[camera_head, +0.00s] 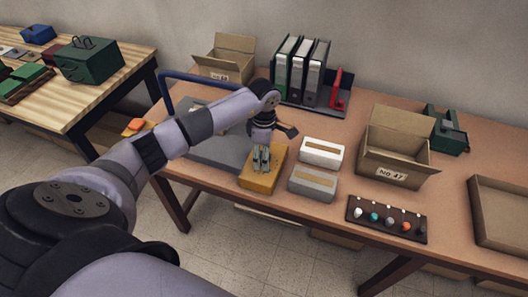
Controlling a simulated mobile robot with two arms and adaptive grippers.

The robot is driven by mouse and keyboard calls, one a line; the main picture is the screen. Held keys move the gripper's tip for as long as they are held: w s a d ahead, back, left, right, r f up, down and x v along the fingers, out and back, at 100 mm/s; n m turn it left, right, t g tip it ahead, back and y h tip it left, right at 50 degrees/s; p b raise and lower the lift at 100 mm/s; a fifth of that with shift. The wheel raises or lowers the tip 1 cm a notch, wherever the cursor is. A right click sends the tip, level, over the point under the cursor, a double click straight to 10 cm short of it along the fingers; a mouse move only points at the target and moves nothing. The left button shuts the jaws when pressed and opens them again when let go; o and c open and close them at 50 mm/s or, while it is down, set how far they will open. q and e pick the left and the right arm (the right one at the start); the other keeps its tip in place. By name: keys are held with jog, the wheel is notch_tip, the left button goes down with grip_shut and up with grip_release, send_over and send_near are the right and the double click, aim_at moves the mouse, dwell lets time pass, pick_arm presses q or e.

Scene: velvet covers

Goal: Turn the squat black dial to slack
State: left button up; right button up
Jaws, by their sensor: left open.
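My left gripper (261,167) points down over an ochre box (261,184) near the table's front edge. Its fingers are open, and their tips are at or just above the box's top; I cannot tell whether they touch it. I cannot make out a squat black dial for certain. No setting marked slack is legible. My right gripper is out of view.
A white box (321,152) and a grey box (313,184) stand just right of the gripper. An open carton (393,163), a shallow tray (503,217) and binders (303,67) surround the work area. A blue rail (207,77) stands behind my left arm.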

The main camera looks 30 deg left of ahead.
pick_arm(q)
jog(key=c, duration=1.2)
jog(key=shift+o, duration=0.2)
